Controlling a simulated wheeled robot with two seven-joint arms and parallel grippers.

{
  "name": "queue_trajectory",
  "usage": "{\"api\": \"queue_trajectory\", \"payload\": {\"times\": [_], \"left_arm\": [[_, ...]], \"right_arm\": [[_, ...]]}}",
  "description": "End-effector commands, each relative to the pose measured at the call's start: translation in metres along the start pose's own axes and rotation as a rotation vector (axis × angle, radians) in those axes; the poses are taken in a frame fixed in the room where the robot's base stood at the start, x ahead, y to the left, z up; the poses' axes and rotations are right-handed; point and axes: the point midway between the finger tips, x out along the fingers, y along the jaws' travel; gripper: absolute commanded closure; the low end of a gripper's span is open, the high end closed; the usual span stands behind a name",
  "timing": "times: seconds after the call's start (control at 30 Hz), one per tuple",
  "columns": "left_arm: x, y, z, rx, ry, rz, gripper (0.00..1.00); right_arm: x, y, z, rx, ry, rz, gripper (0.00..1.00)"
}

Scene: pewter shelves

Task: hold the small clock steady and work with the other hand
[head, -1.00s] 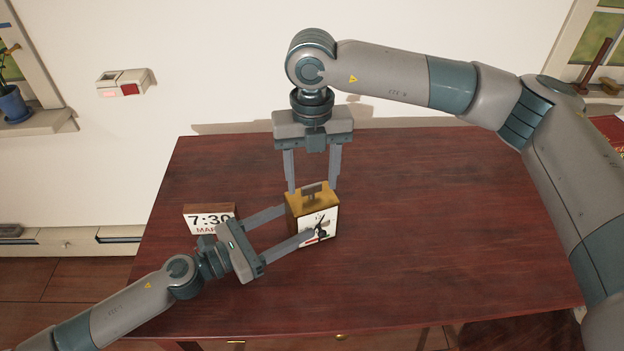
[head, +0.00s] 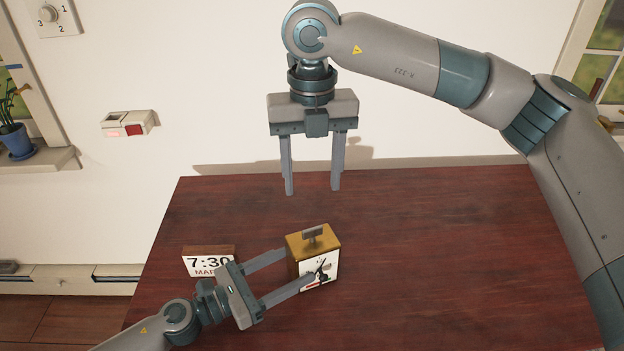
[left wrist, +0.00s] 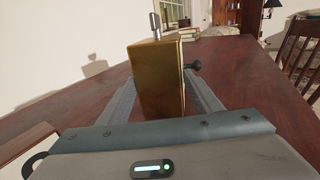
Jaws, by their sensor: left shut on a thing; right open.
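The small clock (head: 312,240) is a box with a brass-coloured top and a white face with dark hands, upright on the dark red table. A small grey piece stands on its top. My left gripper (head: 298,270) is shut on the clock, one finger at its left side and one across its face. In the left wrist view the clock (left wrist: 158,82) stands between the fingers, with a dark knob on its right side. My right gripper (head: 312,190) is open and empty, pointing down above and behind the clock, apart from it.
The table (head: 450,250) is clear on the right. A switch box (head: 128,124) and a numbered dial (head: 55,17) are on the wall. A potted plant (head: 17,140) stands on the left sill.

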Motion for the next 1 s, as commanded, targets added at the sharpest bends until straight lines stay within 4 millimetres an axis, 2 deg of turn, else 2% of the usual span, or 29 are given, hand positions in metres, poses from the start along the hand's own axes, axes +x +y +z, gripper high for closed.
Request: {"api": "queue_trajectory", "payload": {"times": [0.1, 0.2, 0.23, 0.37, 0.57, 1.0], "left_arm": [[0.000, -0.001, -0.001, -0.002, 0.000, -0.002, 0.70], [0.000, -0.001, -0.001, -0.002, 0.000, -0.002, 0.70], [0.000, -0.001, -0.001, -0.002, 0.000, -0.002, 0.70], [0.000, -0.001, -0.001, -0.002, 0.000, -0.002, 0.70], [0.000, -0.001, 0.000, -0.002, 0.000, -0.002, 0.70], [0.000, -0.001, 0.000, -0.002, 0.000, -0.001, 0.70]], "right_arm": [[0.000, 0.000, 0.000, 0.000, 0.000, 0.000, 0.47], [0.000, 0.000, 0.000, -0.002, 0.000, 0.000, 0.71], [0.000, 0.000, 0.000, -0.005, 0.000, 0.001, 0.75], [0.001, -0.001, 0.000, -0.036, 0.003, 0.009, 0.75], [0.002, -0.005, 0.002, -0.172, 0.012, 0.040, 0.75], [0.005, -0.019, 0.006, -0.740, -0.008, 0.177, 0.75]]}}
